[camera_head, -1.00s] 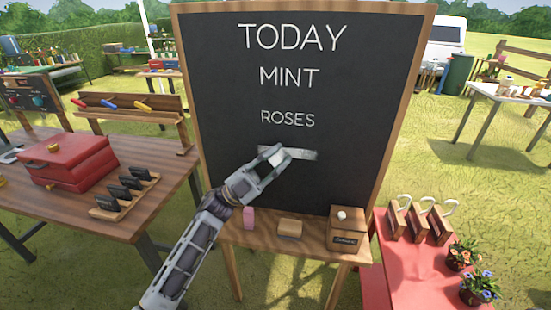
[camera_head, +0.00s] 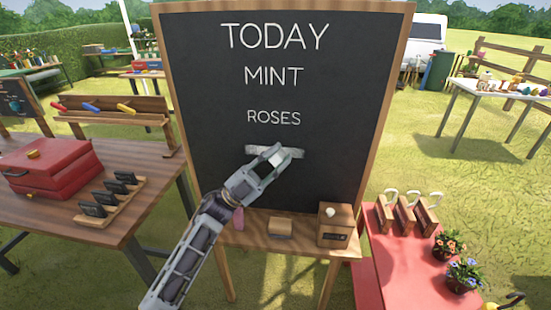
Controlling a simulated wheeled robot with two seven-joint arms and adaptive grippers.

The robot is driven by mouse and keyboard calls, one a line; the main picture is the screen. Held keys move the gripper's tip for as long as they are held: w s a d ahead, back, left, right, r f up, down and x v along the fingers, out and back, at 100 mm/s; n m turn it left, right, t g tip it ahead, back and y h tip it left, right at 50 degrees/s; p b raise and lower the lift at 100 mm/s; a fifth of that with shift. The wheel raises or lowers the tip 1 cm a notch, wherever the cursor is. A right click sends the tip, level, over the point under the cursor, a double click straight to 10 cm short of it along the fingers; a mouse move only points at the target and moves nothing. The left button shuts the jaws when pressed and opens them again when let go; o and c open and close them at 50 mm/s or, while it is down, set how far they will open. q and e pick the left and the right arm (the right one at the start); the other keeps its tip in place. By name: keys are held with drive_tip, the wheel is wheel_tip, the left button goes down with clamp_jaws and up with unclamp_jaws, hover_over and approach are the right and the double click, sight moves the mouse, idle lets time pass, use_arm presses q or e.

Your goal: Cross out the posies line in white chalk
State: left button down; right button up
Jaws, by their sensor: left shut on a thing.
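The chalkboard (camera_head: 340,110) stands upright in its wooden frame, lettered TODAY, MINT and ROSES (camera_head: 273,117) in white. Below ROSES is a broad white chalky band (camera_head: 294,153); no posies lettering can be read there. My left gripper (camera_head: 273,160) is at the board over this band, covering its middle. My right gripper is not in view.
The ledge below the board holds a pink piece (camera_head: 238,219), a tan block (camera_head: 280,228) and a wooden box (camera_head: 334,236) with a white top piece. A table with a red case (camera_head: 55,170) stands left. A red table (camera_head: 400,260) with flowerpots stands right.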

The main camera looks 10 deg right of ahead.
use_arm(q)
drive_tip(key=shift+s+d, duration=0.3)
drive_tip(key=shift+d, duration=0.45)
drive_tip(key=shift+s+d, duration=0.3)
drive_tip(key=shift+d, duration=0.45)
drive_tip(key=shift+d, duration=0.1)
drive_tip(key=shift+s+d, duration=0.2)
drive_tip(key=shift+d, duration=0.55)
drive_tip(key=shift+s+d, duration=0.2)
drive_tip(key=shift+d, duration=0.5)
drive_tip(key=shift+w+a, duration=0.1)
drive_tip(key=shift+a, duration=0.05)
drive_tip(key=shift+w+a, duration=0.2)
drive_tip(key=shift+a, duration=0.55)
drive_tip(key=shift+w+a, duration=0.15)
drive_tip(key=shift+a, duration=0.55)
drive_tip(key=shift+a, duration=0.1)
drive_tip(key=shift+w+a, duration=0.3)
drive_tip(key=shift+a, duration=0.4)
drive_tip(key=shift+w+a, duration=0.25)
drive_tip(key=shift+a, duration=0.45)
drive_tip(key=shift+a, duration=0.15)
